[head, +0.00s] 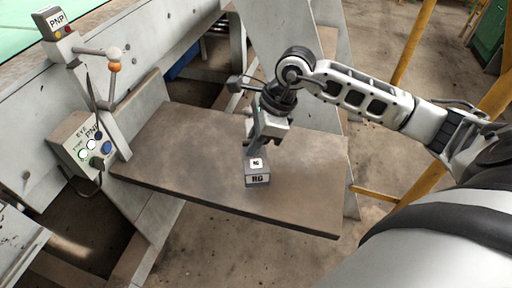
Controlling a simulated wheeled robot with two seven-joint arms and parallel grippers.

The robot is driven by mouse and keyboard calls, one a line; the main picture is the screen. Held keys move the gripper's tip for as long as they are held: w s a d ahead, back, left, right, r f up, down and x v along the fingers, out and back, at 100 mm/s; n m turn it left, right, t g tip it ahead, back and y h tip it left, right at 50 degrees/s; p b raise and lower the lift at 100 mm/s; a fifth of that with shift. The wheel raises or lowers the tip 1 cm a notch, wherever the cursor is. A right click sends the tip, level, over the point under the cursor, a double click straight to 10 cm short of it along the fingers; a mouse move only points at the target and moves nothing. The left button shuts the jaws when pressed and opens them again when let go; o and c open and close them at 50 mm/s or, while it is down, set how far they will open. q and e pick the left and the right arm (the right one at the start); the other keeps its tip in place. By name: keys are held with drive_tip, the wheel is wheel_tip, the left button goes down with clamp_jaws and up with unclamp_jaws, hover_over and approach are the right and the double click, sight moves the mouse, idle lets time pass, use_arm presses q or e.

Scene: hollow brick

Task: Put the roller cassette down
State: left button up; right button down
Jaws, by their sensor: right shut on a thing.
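The roller cassette (258,179) is a small grey block with a white label and dark lettering on its front. It is at the front middle of the brown table top (210,180), at or just above the surface; I cannot tell whether it touches. My right gripper (259,149) points down from above and is shut on the cassette's upper part. The fingers are small and partly hidden by the gripper body. My left gripper is not in view.
A grey control box (84,146) with several buttons stands at the table's left end, beside a lever with an orange knob (115,66). Grey machine panels rise behind the table. Yellow rails (414,42) stand at the right. The table top is clear left and right of the cassette.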

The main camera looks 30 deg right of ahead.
drive_tip(key=f, duration=0.1)
drive_tip(key=w+d+f, duration=0.2)
drive_tip(key=shift+f, duration=0.2)
drive_tip(key=shift+w+f+p, duration=0.15)
drive_tip(key=shift+f+p, duration=0.35)
drive_tip(key=shift+f, duration=1.15)
drive_tip(key=c, duration=1.4)
unclamp_jaws()
drive_tip(key=shift+f, duration=0.15)
